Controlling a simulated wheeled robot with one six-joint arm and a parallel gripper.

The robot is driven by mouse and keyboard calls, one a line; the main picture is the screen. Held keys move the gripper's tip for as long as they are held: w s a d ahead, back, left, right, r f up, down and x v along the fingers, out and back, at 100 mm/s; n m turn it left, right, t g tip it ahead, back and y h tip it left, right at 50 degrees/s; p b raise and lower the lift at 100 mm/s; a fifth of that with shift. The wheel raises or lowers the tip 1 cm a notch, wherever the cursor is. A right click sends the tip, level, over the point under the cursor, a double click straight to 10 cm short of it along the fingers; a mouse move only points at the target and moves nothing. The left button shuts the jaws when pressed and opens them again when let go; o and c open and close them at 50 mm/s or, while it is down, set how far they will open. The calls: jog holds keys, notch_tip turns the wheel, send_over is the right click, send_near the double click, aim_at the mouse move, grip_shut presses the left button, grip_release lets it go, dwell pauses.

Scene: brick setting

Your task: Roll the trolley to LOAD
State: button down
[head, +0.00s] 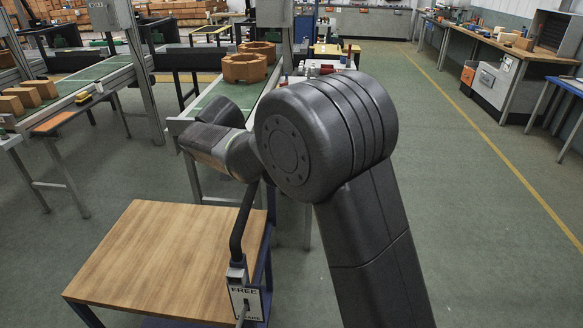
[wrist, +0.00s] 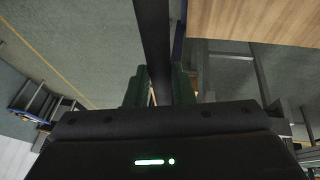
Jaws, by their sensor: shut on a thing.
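The trolley (head: 165,262) has a wooden top and a dark blue frame and stands at the lower left of the head view. Its wooden top also shows at the upper right of the wrist view (wrist: 255,22). A dark handle (head: 241,222) rises from its right side, with a plate (head: 246,300) reading "FREE" at its foot; the lower word is unclear. In the wrist view my gripper (wrist: 158,88) is shut on the handle bar, its green fingers on either side. In the head view my arm hides the fingers. No LOAD marking is readable.
A green conveyor (head: 225,98) carrying orange-brown brick pieces (head: 245,67) stands just beyond the trolley. Another conveyor (head: 90,78) with bricks is at the left. A workbench (head: 500,45) lines the right side. Green floor (head: 460,190) with a yellow line is open at the right.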

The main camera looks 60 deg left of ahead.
jog(key=s+a+p, duration=0.2)
jog(key=s+a, duration=0.3)
jog(key=s, duration=0.1)
jog(key=shift+a, duration=0.15)
jog(key=shift+r, duration=0.15)
jog(key=c, duration=1.3)
grip_release()
jog(key=shift+s+a, duration=0.15)
jog(key=shift+s, duration=0.05)
jog(key=shift+o, duration=0.2)
jog(key=v, duration=1.3)
jog(key=shift+r+b, duration=0.3)
jog(key=shift+b, duration=0.15)
jog(key=shift+s, duration=0.1)
